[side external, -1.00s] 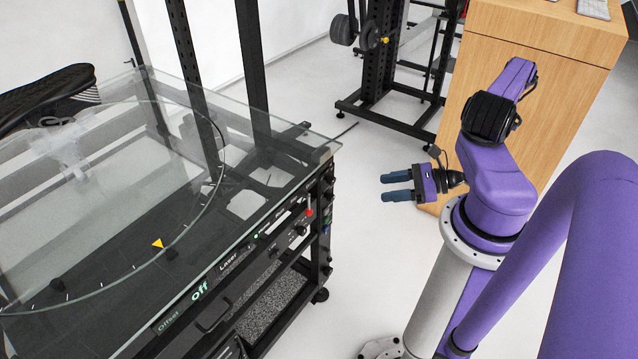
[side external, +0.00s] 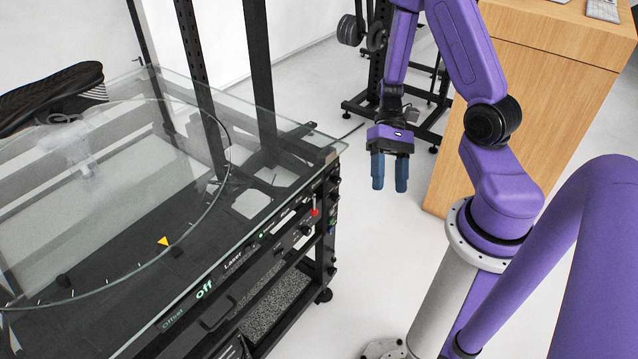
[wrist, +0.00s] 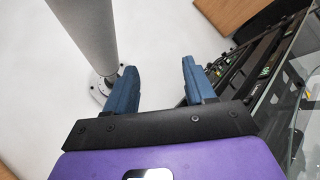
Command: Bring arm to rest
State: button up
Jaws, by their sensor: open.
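My gripper (side external: 389,187) hangs in the air with its two blue fingers pointing down and apart. It is to the right of the glass-topped turntable rig and left of my arm's column. In the wrist view the fingers of my gripper (wrist: 157,80) are open with nothing between them; pale floor shows behind the gap. The turntable (side external: 118,275) is a clear round plate on a glass top, with a yellow triangle marker (side external: 164,241) near its edge. The control panel (side external: 262,248) on the rig's side reads "off" beside a green light.
A black sports shoe (side external: 50,92) is at the far left on the rig. A wooden cabinet (side external: 530,90) stands at the back right. A black rack with weights (side external: 352,30) is behind my arm. Open floor (side external: 340,230) lies between the rig and my column.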

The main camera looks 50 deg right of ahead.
jog(key=s+a+r+n+t+h, duration=0.3)
jog(key=r+n, duration=0.3)
jog(key=n, duration=0.3)
jog(key=s+a+r+n+t+h, duration=0.2)
jog(key=a+r+n+h, duration=0.3)
jog(key=n, duration=0.4)
jog(key=shift+s+a+r+t, duration=0.45)
jog(key=shift+a+r, duration=0.1)
jog(key=shift+a, duration=0.1)
